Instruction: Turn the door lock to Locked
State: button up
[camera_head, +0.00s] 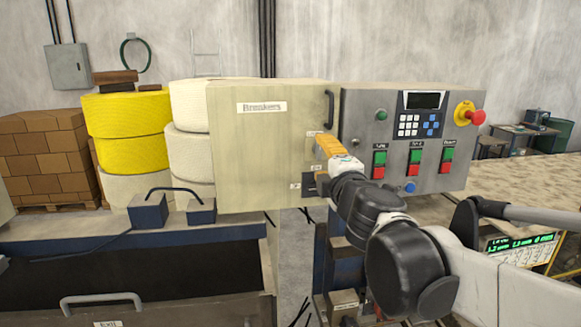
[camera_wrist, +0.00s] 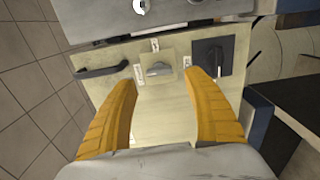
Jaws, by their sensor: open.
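The cream breaker cabinet door (camera_head: 262,150) is shut and labelled "Breakers". In the wrist view, the door lock (camera_wrist: 158,69) is a small silver knob on a square cream plate. Small white labels sit beside the plate, too small to read, so I cannot tell which setting the knob points to. My gripper (camera_wrist: 160,80) is open and empty, its yellow fingers spread on either side of the lock, apparently short of it. In the head view, my gripper (camera_head: 332,145) is in front of the door's right edge and hides the lock.
A black door handle (camera_wrist: 102,71) is left of the lock in the wrist view, and a black rotary switch (camera_wrist: 211,56) is to its right. A grey control panel (camera_head: 405,135) with buttons and a red emergency stop (camera_head: 478,117) adjoins the cabinet.

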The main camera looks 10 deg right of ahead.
jog(key=s, duration=0.8)
jog(key=shift+s, duration=0.1)
jog(key=s+d+f+m+g+h+b, duration=0.3)
jog(key=f+m+b, duration=0.45)
jog(key=f, duration=0.65)
jog(key=s+d+f+m+g+h+b, duration=0.1)
jog(key=s+d+f+m+b, duration=0.25)
jog(key=f+b, duration=0.8)
jog(key=s+a+f+m+g+y+b, duration=0.1)
jog(key=s+a+f+m+g+b, duration=0.1)
jog(key=f, duration=0.8)
jog(key=s+a+f+m+g+y+b, duration=0.1)
jog(key=s+f+b, duration=0.4)
jog(key=f, duration=0.5)
jog(key=s+a+f+m+g+y+b, duration=0.2)
jog(key=s+a+f+m+g+b, duration=0.1)
jog(key=f, duration=0.7)
jog(key=shift+s+f+m+g+b, duration=0.3)
jog(key=shift+s+m+g+b, duration=0.25)
jog(key=shift+b, duration=0.5)
jog(key=shift+a, duration=0.1)
